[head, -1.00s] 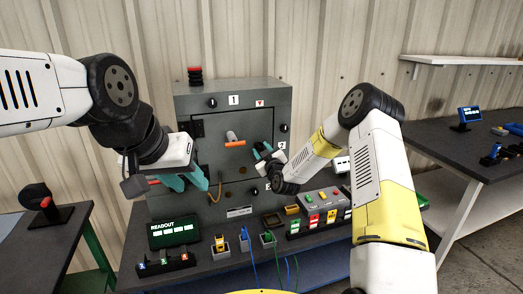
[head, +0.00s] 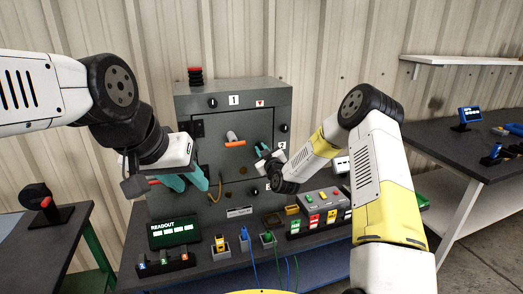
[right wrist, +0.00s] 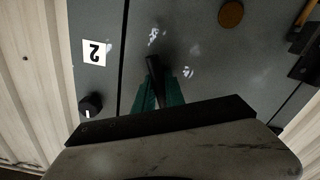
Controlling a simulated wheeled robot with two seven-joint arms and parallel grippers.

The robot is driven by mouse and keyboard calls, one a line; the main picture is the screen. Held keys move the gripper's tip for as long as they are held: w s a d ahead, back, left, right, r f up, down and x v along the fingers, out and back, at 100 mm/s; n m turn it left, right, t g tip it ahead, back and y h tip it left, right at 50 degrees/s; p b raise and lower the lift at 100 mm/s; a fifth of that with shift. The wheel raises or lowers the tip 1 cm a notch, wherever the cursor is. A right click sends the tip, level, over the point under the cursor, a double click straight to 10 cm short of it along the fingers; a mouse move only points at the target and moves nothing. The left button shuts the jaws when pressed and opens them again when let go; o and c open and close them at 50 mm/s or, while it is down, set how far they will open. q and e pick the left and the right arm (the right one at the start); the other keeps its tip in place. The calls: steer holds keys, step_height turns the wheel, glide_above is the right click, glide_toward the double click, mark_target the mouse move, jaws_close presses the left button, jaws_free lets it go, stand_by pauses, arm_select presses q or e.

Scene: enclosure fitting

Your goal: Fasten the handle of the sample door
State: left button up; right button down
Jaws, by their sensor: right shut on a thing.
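The sample door (head: 212,160) is the front panel of a grey enclosure (head: 234,88) and looks flush with its frame. A black lever-like handle (right wrist: 154,70) is near the door's right edge seam in the right wrist view. My right gripper (head: 266,151) has its teal fingers on either side of this handle, shut on it; the fingers also show in the right wrist view (right wrist: 158,92). Its lower end is hidden by the gripper. My left gripper (head: 188,183) is open and empty, in front of the enclosure's lower left.
A grey and orange part (head: 234,140) sticks out of the door's middle. A readout box (head: 173,232), connectors and cables crowd the bench front. A side table (head: 432,139) stands at right.

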steer(key=m, duration=0.4)
steer(key=shift+m, duration=1.6)
steer(key=c, duration=1.4)
jaws_free()
steer(key=v, duration=0.7)
steer(key=shift+s+d, duration=0.15)
steer(key=shift+s, duration=0.2)
